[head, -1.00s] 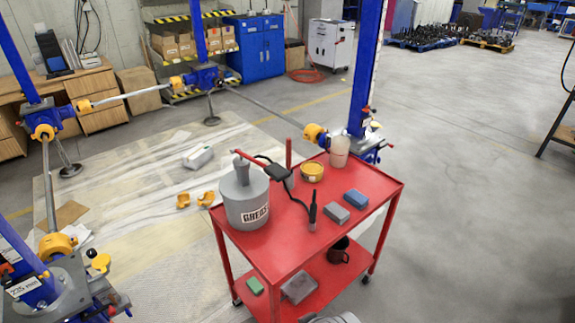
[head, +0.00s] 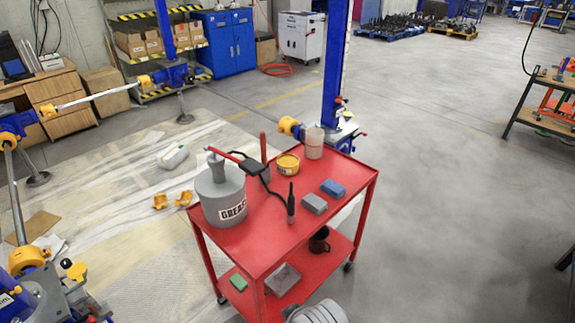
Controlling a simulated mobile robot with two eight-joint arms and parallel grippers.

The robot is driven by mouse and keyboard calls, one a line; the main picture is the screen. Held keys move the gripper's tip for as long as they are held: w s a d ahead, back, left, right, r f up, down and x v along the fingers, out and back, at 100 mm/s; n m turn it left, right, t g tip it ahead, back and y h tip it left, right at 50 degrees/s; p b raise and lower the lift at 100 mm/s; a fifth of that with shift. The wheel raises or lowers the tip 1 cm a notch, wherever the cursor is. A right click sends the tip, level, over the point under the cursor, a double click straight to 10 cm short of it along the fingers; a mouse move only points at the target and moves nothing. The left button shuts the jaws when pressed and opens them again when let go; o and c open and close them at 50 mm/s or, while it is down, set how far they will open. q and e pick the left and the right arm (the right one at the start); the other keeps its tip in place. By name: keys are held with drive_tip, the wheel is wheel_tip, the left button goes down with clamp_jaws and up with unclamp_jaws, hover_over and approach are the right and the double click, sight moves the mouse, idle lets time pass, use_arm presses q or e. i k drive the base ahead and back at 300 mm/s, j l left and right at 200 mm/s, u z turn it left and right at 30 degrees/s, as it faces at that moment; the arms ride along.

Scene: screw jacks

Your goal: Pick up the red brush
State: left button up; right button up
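A red upright handle (head: 263,146), likely the red brush, stands on the top of the red trolley (head: 262,248), behind the grey grease bucket (head: 222,198). Its lower part is partly hidden by the black part of the grease pump's hose, so I cannot make out bristles. The bucket's pump also has a red lever (head: 224,154), which reaches toward the handle. Neither of my grippers shows clearly. A grey ribbed part of my own body shows at the bottom edge.
The trolley top also holds a yellow tin (head: 288,164), a translucent cup (head: 314,143), a dark pointed tool (head: 291,204), a grey block (head: 314,204) and a blue block (head: 333,188). A blue jack post (head: 336,65) stands behind it.

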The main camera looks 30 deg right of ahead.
sight(262, 135)
drive_tip(key=z, duration=0.6)
drive_tip(key=l+z, duration=0.35)
drive_tip(key=i+l+z, duration=0.1)
drive_tip(key=z, duration=0.25)
drive_tip(key=i+l+z, duration=0.15)
drive_tip(key=z, duration=0.2)
drive_tip(key=i+l+z, duration=0.55)
drive_tip(key=i, duration=0.15)
drive_tip(key=i+u, duration=0.15)
drive_tip(key=u, duration=0.25)
drive_tip(key=i+u, duration=0.1)
drive_tip(key=u, duration=0.35)
drive_tip(key=i+u, duration=0.15)
drive_tip(key=u, duration=0.25)
drive_tip(key=i+l+u, duration=0.1)
drive_tip(key=u, duration=0.3)
drive_tip(key=i+u, duration=0.1)
drive_tip(key=u, duration=0.3)
drive_tip(key=i+u, duration=0.1)
drive_tip(key=u, duration=0.35)
drive_tip(key=i+l+u, duration=0.1)
drive_tip(key=u, duration=0.3)
drive_tip(key=i+l+u, duration=0.1)
drive_tip(key=u, duration=0.3)
drive_tip(key=l, duration=0.05)
